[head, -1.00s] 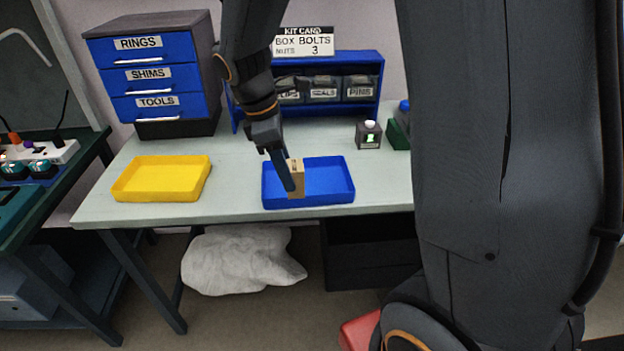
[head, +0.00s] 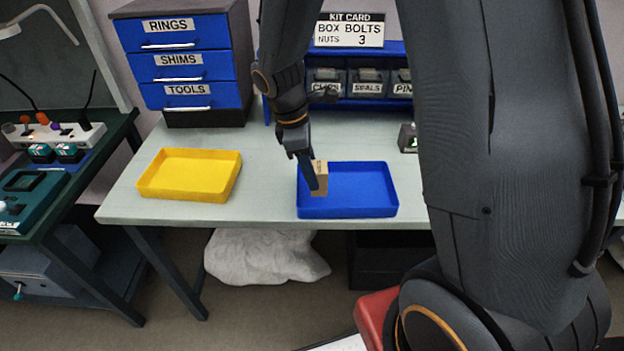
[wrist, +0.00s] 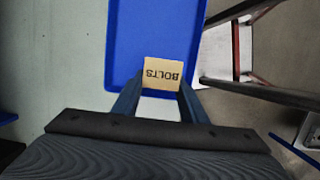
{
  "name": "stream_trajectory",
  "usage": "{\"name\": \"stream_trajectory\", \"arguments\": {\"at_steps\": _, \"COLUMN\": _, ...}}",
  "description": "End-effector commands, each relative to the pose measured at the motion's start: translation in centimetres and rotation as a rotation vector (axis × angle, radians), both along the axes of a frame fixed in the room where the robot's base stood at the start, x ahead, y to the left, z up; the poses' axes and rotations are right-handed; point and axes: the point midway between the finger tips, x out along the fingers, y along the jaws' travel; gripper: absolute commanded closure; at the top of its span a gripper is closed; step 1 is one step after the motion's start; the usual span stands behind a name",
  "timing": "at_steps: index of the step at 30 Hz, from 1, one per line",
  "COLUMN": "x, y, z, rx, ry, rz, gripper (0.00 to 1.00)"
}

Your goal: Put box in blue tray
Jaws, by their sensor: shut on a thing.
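The small tan cardboard box (head: 321,180) is in my gripper (head: 316,184), over the left part of the blue tray (head: 370,212). In the wrist view the box (wrist: 162,74) shows the word BOLTS and sits between the two fingers of my gripper (wrist: 160,100). My gripper is shut on it. The blue tray (wrist: 150,30) lies beyond and under the box there, with the box near one of its edges. I cannot tell whether the box touches the tray floor.
A yellow tray (head: 190,193) stands on the table (head: 260,145) to the left, with bare table between the trays. A drawer unit (head: 185,65) and a blue bin rack (head: 385,105) stand behind. A kit card (head: 349,30) reads BOX BOLTS, NUTS 3.

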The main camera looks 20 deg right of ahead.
Motion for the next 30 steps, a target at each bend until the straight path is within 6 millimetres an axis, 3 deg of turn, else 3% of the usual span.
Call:
{"name": "stream_trajectory", "arguments": {"at_steps": 8, "x": -0.1, "y": 0.1, "z": -3.2, "rx": 0.0, "ry": 0.002, "rz": 0.003, "gripper": 0.85}}
{"name": "stream_trajectory", "arguments": {"at_steps": 20, "x": -0.1, "y": 0.2, "z": -3.7, "rx": 0.0, "ry": 0.001, "rz": 0.004, "gripper": 0.85}}
{"name": "stream_trajectory", "arguments": {"at_steps": 21, "x": -0.1, "y": 0.2, "z": -3.7, "rx": 0.0, "ry": 0.001, "rz": 0.004, "gripper": 0.58}}
{"name": "stream_trajectory", "arguments": {"at_steps": 24, "x": -0.1, "y": 0.2, "z": -3.7, "rx": 0.001, "ry": 0.0, "rz": 0.003, "gripper": 0.43}}
{"name": "stream_trajectory", "arguments": {"at_steps": 30, "x": -0.1, "y": 0.2, "z": -3.7, "rx": 0.001, "ry": 0.0, "rz": 0.003, "gripper": 0.43}}
